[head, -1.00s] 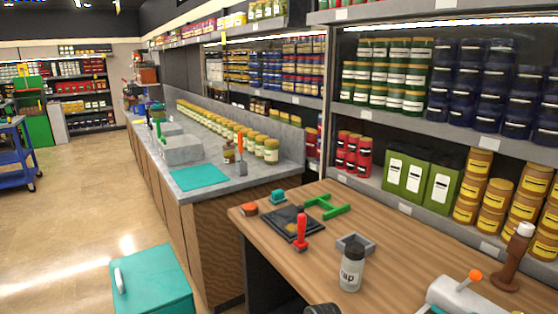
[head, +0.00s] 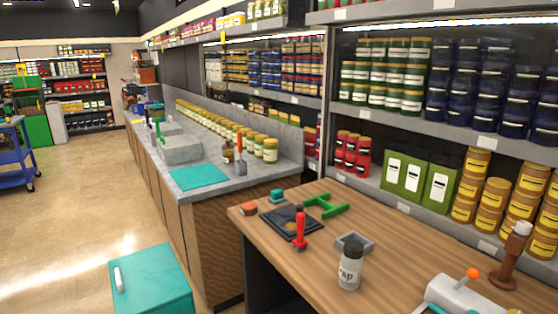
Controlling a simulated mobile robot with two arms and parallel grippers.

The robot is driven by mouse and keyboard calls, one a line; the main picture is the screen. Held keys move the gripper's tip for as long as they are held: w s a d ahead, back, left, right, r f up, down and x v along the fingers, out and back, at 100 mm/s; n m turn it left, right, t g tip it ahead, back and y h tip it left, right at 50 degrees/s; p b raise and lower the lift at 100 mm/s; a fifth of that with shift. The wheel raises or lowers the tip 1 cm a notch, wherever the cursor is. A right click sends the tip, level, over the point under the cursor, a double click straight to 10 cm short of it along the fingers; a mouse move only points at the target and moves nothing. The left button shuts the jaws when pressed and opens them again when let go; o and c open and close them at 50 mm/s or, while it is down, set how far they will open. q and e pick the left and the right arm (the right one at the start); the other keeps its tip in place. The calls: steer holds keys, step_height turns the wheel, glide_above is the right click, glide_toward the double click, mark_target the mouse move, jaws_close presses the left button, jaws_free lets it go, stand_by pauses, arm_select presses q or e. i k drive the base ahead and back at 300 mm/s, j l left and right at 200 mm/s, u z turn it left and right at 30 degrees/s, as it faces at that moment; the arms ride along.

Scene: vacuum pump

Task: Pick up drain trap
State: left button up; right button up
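The drain trap appears to be the clear and white jar (head: 349,270) with a dark top, in the head view. Its dark lettering reads "rap", with the first letter cut off by the jar's curve. It stands upright on the wooden table (head: 400,250), just in front of a small grey square tray (head: 366,242). I cannot tell whether the jar touches the tray. Neither of my grippers is in view.
A dark plate (head: 284,222), a red-handled tool (head: 300,230), a green frame (head: 326,206) and orange and teal blocks lie behind the jar. A pale device with an orange knob (head: 473,273) and a brown stand (head: 512,255) are to the right. Bare wood lies between.

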mark_target(350, 269)
steer(key=k+l+z, duration=0.1)
steer(key=k+l, duration=0.8)
steer(key=k, duration=0.15)
